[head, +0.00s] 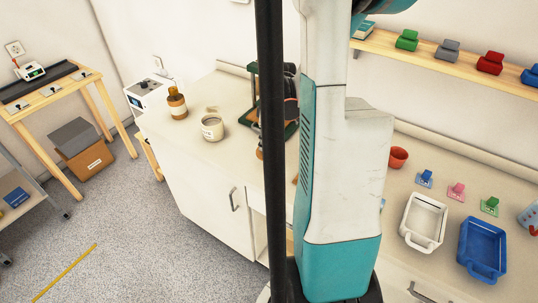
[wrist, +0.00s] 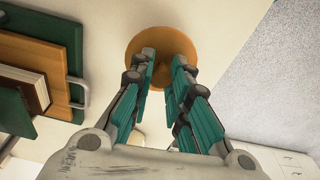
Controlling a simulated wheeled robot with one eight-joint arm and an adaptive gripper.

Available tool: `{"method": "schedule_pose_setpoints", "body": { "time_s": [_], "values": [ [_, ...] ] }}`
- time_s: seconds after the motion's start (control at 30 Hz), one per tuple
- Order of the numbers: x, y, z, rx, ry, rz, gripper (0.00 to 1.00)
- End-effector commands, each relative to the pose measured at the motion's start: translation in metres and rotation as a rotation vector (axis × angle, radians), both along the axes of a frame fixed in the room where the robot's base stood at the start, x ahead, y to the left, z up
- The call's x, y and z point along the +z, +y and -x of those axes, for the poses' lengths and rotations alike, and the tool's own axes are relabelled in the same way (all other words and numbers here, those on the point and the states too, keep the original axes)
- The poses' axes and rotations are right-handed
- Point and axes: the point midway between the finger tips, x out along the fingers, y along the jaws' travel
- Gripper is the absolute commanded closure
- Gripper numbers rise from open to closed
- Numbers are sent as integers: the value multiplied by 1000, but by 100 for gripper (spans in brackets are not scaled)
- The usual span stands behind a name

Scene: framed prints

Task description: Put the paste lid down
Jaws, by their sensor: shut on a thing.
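In the wrist view, my gripper (wrist: 164,62) is shut on the round orange-brown paste lid (wrist: 160,38). The lid's broad disc shows beyond and between my fingertips, over the pale worktop. The fingers hide its middle, and I cannot tell whether its underside touches the worktop. In the head view, a cream jar (head: 212,129) with a label stands on the worktop and looks open at the top.
A brown bottle (head: 177,104) stands left of the jar on the worktop (head: 190,145). A green press (wrist: 55,30) with a brown book (wrist: 25,88) is left of my gripper in the wrist view. The worktop's edge and the grey floor (wrist: 275,70) lie to the right.

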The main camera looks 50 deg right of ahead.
Motion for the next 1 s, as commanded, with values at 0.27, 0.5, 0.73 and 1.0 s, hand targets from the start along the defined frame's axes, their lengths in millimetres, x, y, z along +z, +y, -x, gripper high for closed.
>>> {"method": "schedule_pose_setpoints", "body": {
  "time_s": [0.27,0.5,0.73,1.0],
  "values": [
    [-37,0,0,0,0,0,100],
    [-41,0,0,0,0,0,100],
    [-45,0,0,0,0,0,81],
    [-44,0,0,0,0,0,63]
  ]
}}
